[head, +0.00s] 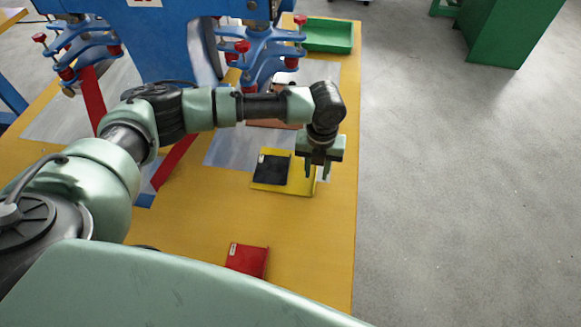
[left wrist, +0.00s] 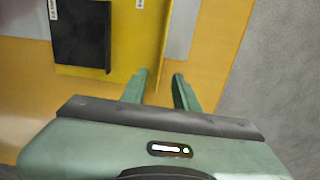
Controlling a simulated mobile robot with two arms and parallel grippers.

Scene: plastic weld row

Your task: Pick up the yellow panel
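The yellow panel (head: 298,176) lies on the yellow table near its right edge, with a black square pad (head: 272,170) on its left part. In the left wrist view the yellow panel (left wrist: 134,35) has a thin raised edge along its right side. My left gripper (head: 316,174) points down over that right side. In the left wrist view the fingers of my left gripper (left wrist: 161,76) are apart, one on each side of the raised edge, with nothing held. I cannot tell how far down along the edge they reach. My right gripper is not in view.
Blue clamps (head: 268,50) with red knobs stand at the back. A green tray (head: 327,36) lies at the far right of the table. A red part (head: 247,260) lies nearer. Grey floor (head: 450,190) is open to the right.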

